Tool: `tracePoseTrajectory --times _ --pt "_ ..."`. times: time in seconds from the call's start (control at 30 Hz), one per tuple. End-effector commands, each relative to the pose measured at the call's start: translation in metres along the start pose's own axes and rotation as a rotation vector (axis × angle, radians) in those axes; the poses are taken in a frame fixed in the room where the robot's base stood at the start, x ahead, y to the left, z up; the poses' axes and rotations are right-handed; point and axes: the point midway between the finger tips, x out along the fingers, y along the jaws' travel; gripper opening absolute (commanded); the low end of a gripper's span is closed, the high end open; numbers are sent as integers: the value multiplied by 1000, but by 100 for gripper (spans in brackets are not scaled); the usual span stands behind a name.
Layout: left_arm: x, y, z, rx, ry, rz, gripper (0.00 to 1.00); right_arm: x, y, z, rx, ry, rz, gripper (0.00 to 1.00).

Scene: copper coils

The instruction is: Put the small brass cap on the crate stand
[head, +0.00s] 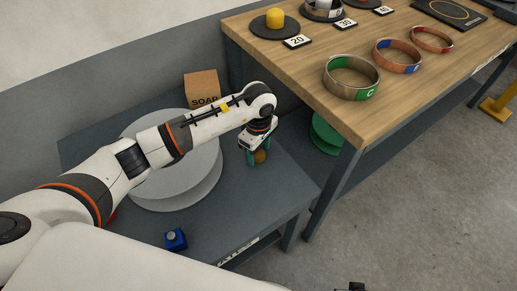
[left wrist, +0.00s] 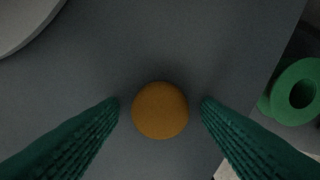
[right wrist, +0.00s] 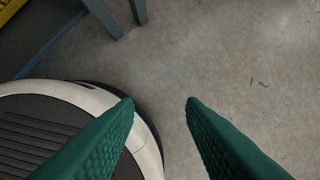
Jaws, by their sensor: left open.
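A small round orange-brown cap (head: 260,156), which looks like the brass cap, is at the right part of the low dark grey table (head: 272,205). My left gripper (head: 254,152) is open around it, pointing down. In the left wrist view the cap (left wrist: 160,110) lies between the two green fingertips, with a gap on each side. The low table's front label is partly hidden and shows letters like "ATE"; I cannot tell for certain whether this table is the crate stand. My right gripper (right wrist: 160,102) is open and empty above the floor.
A large round grey disc (head: 205,185) lies partly under my left arm. A soap box (head: 202,88) and a blue block (head: 175,240) are also on the low table. The wooden table (head: 300,75) stands right, bearing several rings and weights. A green spool (head: 325,135) is below it.

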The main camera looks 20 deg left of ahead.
Motion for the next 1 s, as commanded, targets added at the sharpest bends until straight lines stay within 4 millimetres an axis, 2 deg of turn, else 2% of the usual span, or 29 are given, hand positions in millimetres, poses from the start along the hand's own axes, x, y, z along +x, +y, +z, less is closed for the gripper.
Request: tracePoseTrajectory --times 0.23,0.33,0.7,0.83,1.0 --pt "-4 0 0 0 0 0 58 2 -1 -2 -1 -3 -1 36" --pt "-22 -1 1 2 -2 -6 58 11 -1 -12 -2 15 -2 36" --pt "-99 -1 0 1 -1 -3 58 29 1 -25 -5 22 2 36" --pt "-114 0 0 0 -1 -1 58 32 1 -28 -5 23 2 36" --pt "-122 0 0 0 -1 -1 58 34 1 -29 -5 24 2 36"
